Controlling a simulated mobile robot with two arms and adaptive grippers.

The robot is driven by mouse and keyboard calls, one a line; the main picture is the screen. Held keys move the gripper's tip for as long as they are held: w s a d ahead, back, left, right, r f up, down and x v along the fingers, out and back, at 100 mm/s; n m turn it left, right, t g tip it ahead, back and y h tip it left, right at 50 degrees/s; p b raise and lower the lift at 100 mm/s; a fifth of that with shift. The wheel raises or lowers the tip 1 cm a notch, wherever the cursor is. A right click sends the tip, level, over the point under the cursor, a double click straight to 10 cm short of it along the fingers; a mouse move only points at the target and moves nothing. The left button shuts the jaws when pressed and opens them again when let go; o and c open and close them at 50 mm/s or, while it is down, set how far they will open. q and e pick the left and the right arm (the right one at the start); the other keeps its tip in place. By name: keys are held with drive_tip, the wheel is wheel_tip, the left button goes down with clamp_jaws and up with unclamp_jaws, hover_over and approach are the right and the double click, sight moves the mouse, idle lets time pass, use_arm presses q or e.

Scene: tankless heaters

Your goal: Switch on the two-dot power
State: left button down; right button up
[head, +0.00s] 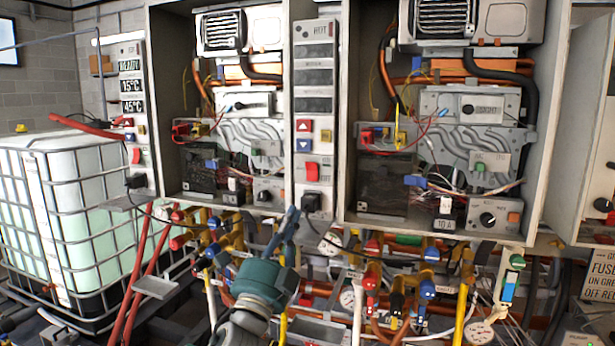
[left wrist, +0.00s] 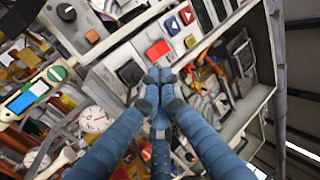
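A red rocker switch (head: 312,172) sits low on the middle control panel (head: 314,100), whose display windows are dark. The same red switch shows in the left wrist view (left wrist: 157,50). Another red switch (head: 136,155) is on the left control panel, whose displays are lit. Dot marks on the switches are too small to make out. My left gripper (head: 292,214) is just below and left of the middle panel's switch in the picture. In the left wrist view its blue fingertips (left wrist: 159,75) meet, with nothing seen between them, just below the red switch. Contact cannot be told. My right gripper is not in view.
A black plug (head: 312,202) with a cable is below the middle switch. Red (head: 304,125) and blue (head: 303,145) arrow buttons are above it. Open heater cabinets flank the panel. Pipes and coloured valves (head: 372,278) crowd the space below. A caged tank (head: 70,220) stands left.

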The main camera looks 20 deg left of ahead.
sight(309, 165)
use_arm(q)
drive_tip(key=p+x, duration=0.3)
drive_tip(key=x, duration=0.8)
drive_tip(key=shift+w+r+p, duration=0.2)
drive_tip(key=shift+p, duration=0.2)
drive_tip(key=shift+w+r, duration=0.2)
drive_tip(key=shift+w, duration=0.25)
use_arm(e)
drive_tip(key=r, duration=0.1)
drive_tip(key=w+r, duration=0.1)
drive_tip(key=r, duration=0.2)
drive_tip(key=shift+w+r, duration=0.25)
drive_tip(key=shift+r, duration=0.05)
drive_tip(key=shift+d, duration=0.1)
use_arm(q)
drive_tip(key=shift+r, duration=0.65)
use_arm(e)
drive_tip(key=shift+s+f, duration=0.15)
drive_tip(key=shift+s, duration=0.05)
use_arm(q)
drive_tip(key=shift+a, duration=0.1)
